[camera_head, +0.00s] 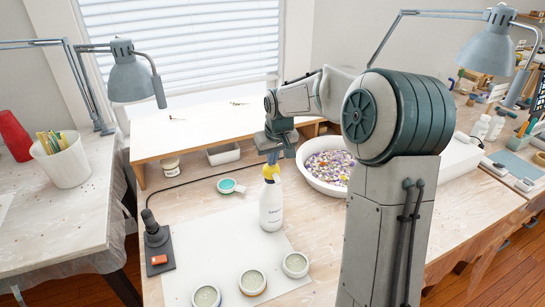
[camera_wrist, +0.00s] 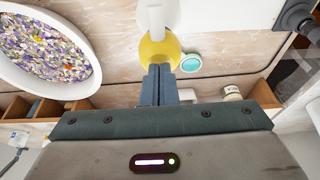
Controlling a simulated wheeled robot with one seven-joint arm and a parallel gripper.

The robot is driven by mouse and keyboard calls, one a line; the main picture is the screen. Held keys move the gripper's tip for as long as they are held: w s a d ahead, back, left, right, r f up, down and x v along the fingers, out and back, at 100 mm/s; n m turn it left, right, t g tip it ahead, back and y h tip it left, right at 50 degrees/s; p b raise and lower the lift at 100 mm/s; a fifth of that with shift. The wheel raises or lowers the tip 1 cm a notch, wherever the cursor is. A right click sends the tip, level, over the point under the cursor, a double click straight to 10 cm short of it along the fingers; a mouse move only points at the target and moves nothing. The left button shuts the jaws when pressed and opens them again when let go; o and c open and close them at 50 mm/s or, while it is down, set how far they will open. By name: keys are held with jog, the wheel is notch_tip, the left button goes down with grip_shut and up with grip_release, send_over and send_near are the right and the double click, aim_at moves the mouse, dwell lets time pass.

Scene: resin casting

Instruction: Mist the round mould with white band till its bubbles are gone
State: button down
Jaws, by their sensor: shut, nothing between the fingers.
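A white spray bottle (camera_head: 270,208) with a yellow head (camera_head: 271,173) stands upright on the pale mat. My gripper (camera_head: 273,157) is shut and empty, pointing down right above the yellow head. In the wrist view my shut fingers (camera_wrist: 160,85) overlap the edge of the yellow head (camera_wrist: 158,52); I cannot tell whether they touch it. Three round moulds sit in a slanting row at the front: left (camera_head: 206,297), middle (camera_head: 252,282) and right (camera_head: 295,265). Their band colours and any bubbles are too small to tell surely; the right one's rim looks whitest.
A teal-filled round cup (camera_head: 228,186) is behind the bottle. A white bowl of coloured chips (camera_head: 309,178) is to the right. A raised wooden shelf (camera_head: 155,151) spans the back. The mat (camera_head: 215,232) has bare room.

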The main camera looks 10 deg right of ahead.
aim_at(277, 176)
notch_tip(277, 176, down, 2)
jog(key=shift+f+b, duration=0.1)
jog(key=shift+b, duration=0.75)
jog(key=shift+s+f, duration=0.15)
jog(key=shift+s, duration=0.1)
jog(key=r+p, duration=0.1)
jog(key=r, duration=0.1)
jog(key=r+p, duration=0.2)
jog(key=shift+w+r, duration=0.2)
jog(key=shift+r, duration=0.05)
jog(key=b+v, duration=0.1)
jog(key=v, duration=0.9)
jog(key=shift+r, duration=0.35)
